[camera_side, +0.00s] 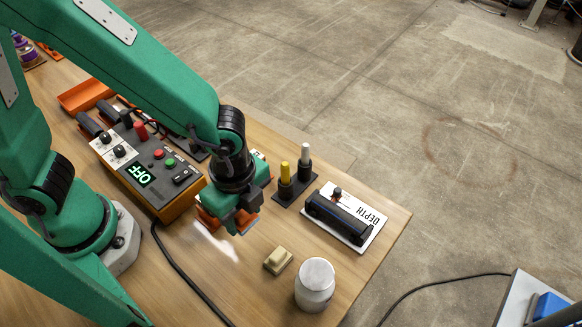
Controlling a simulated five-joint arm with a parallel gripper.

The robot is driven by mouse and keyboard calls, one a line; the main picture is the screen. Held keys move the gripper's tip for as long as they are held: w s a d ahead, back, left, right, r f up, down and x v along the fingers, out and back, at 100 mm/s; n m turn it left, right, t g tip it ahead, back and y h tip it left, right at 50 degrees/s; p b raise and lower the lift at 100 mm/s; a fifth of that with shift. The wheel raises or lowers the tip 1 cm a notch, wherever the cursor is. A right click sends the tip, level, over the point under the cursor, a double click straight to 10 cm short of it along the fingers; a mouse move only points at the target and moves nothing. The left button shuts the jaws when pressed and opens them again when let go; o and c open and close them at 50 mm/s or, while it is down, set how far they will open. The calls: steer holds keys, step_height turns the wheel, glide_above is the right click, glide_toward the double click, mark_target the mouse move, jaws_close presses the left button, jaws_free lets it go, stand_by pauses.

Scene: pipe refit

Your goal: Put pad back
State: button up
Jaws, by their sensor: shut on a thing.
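My gripper (240,224) points down over the middle of the wooden table, left of the beige block. It is shut on a small piece that is mostly hidden by the jaws; a bit of orange and a blue edge show at the fingertips. I cannot tell for certain that this piece is the pad, or whether it touches the table. A beige block (278,261) with a raised top lies apart from the gripper, to the lower right. More orange parts (207,219) show just left of the jaws, partly covered by them.
A control box (147,166) reading OFF stands left of the gripper. A black stand (294,188) with yellow and white-tipped pegs and a DEPTH gauge (346,216) are to the right. A whitish jar (315,284) stands in front. A black cable (176,262) crosses the table.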

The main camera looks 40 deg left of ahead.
mark_target(248, 238)
steer(key=shift+f, duration=2.85)
steer(key=shift+f, duration=0.15)
steer(key=o, duration=0.9)
steer(key=shift+r, duration=0.2)
steer(key=shift+r, duration=6)
